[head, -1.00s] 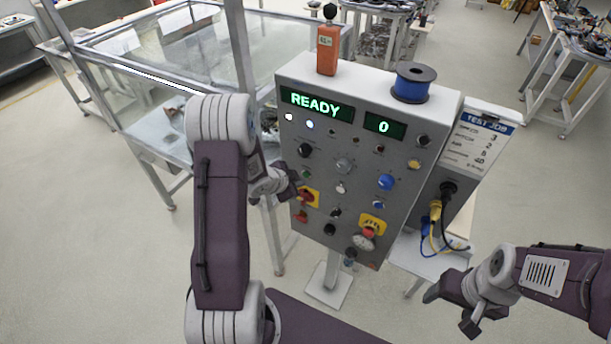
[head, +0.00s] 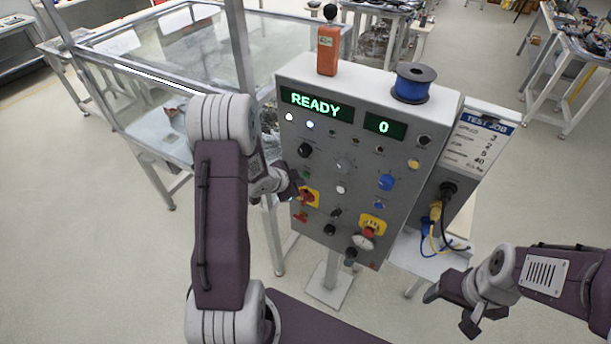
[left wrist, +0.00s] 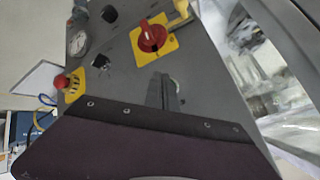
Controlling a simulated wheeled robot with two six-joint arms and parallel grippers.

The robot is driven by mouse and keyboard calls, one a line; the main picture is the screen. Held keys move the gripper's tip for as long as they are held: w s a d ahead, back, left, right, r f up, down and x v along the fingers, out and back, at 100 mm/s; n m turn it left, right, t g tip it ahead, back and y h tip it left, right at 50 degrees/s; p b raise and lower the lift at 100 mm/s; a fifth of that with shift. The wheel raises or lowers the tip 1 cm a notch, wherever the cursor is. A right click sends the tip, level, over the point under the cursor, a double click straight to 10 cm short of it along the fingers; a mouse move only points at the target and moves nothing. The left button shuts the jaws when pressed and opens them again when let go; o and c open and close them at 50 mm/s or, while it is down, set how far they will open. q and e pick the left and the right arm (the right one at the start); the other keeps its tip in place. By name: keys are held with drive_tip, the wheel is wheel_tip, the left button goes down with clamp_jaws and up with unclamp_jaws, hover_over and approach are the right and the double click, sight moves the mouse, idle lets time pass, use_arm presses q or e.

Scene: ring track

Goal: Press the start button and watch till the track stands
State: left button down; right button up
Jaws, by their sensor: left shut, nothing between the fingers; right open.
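The grey control panel (head: 345,175) stands in front of me. Its green displays read READY (head: 316,105) and 0 (head: 384,125). A small green button (head: 306,174) sits on its left side; I cannot read a label on it. My left gripper (head: 293,187) is shut and empty, close to the panel's left edge beside that button and the red rotary switch on a yellow plate (head: 308,196). In the left wrist view the gripper (left wrist: 165,88) points at the panel face below the red switch (left wrist: 152,37); contact cannot be told. My right gripper (head: 450,311) is open and empty at lower right.
A red mushroom button on yellow (head: 367,231) is low on the panel. A blue spool (head: 412,84) and an orange box (head: 327,50) stand on top. A glass-walled enclosure (head: 160,75) is behind left. A TEST JOB sheet (head: 478,140) and cables are at right.

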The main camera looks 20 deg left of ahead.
use_arm(q)
drive_tip(key=shift+w, duration=0.35)
